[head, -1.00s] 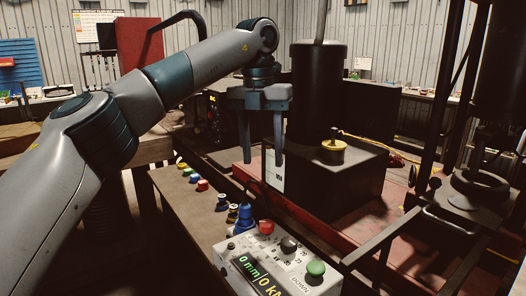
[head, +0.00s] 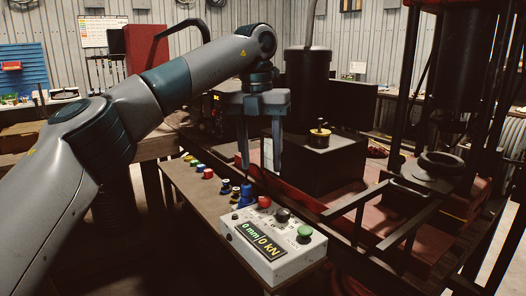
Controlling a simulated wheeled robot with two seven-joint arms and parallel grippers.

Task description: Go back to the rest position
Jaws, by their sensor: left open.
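My left gripper (head: 260,160) hangs pointing down in the middle of the head view, its two fingers apart with nothing between them. It is above and behind the white control box (head: 275,250), in front of the black press housing. The control box has a red button (head: 265,202), a dark knob (head: 283,214), a green button (head: 304,231) and a display reading 0 mm and 0 kN. The gripper appears clear of the box. My right gripper is not in the view.
A narrow bench (head: 190,188) holds a row of coloured fittings left of the box. A black cylinder (head: 307,90) on a dark block stands behind the gripper. The crimper's black frame (head: 410,200) fills the right side.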

